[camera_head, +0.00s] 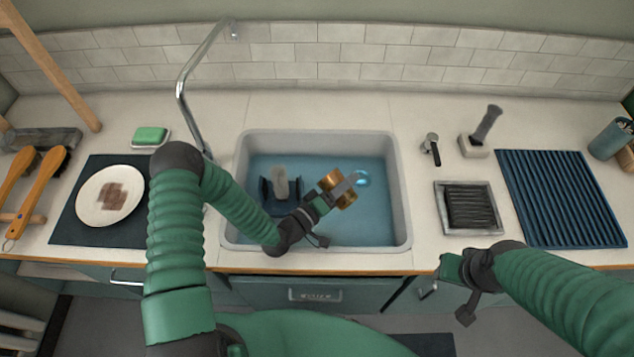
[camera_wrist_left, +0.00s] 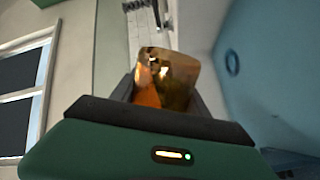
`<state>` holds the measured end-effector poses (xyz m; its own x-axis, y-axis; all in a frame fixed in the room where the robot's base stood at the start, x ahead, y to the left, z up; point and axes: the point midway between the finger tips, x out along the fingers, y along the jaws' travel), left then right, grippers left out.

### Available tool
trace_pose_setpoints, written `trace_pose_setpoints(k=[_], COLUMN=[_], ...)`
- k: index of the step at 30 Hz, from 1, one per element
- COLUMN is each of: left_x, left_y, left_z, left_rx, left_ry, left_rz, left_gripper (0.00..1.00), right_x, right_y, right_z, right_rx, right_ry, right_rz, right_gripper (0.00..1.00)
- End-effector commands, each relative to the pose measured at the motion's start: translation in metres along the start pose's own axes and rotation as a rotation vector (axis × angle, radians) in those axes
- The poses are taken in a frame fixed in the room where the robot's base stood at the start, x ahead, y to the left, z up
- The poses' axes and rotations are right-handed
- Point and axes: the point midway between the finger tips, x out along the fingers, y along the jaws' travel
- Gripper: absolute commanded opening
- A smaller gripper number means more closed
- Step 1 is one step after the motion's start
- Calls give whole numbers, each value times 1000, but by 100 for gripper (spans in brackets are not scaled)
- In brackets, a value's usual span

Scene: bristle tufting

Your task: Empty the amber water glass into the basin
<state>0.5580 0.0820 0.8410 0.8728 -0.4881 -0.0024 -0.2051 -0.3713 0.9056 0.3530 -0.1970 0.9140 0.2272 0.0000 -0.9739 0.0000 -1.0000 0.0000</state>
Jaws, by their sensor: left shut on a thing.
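The amber water glass (camera_head: 331,181) is held over the right half of the basin (camera_head: 401,190), tipped over on its side. My left gripper (camera_head: 344,188) is shut on it, its fingers across the glass. In the left wrist view the amber glass (camera_wrist_left: 168,76) sits between the fingers, with the blue basin floor (camera_wrist_left: 270,75) to the right. I cannot tell whether any water is in the glass. My right gripper (camera_head: 460,272) hangs by the counter's front edge at the right, away from the glass; its jaws are not clear.
A dark rack with a grey upright piece (camera_head: 281,182) stands in the basin's left half. A plate (camera_head: 109,195), brushes (camera_head: 38,195) and green soap (camera_head: 150,136) lie left. A small tray (camera_head: 468,207) and blue ribbed mat (camera_head: 565,200) lie right.

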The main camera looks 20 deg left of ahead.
Motion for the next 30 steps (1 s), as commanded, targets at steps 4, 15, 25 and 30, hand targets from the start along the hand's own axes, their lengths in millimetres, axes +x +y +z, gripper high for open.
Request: trace_pose_setpoints(k=[4, 15, 25, 30], left_x=[0, 0, 0, 0], left_y=[-2, -4, -4, -4], left_z=[0, 0, -3, -5], left_rx=[-40, -101, -133, -152], left_ry=[2, 0, 1, 1], left_rz=[2, 2, 3, 3], left_gripper=[0, 0, 0, 0], right_x=[2, 3, 2, 2], right_y=[0, 0, 0, 0], right_z=[0, 1, 0, 0], right_rx=[0, 0, 0, 0], right_ry=[0, 0, 0, 0], right_rz=[0, 0, 0, 0], right_gripper=[36, 36, 36, 36])
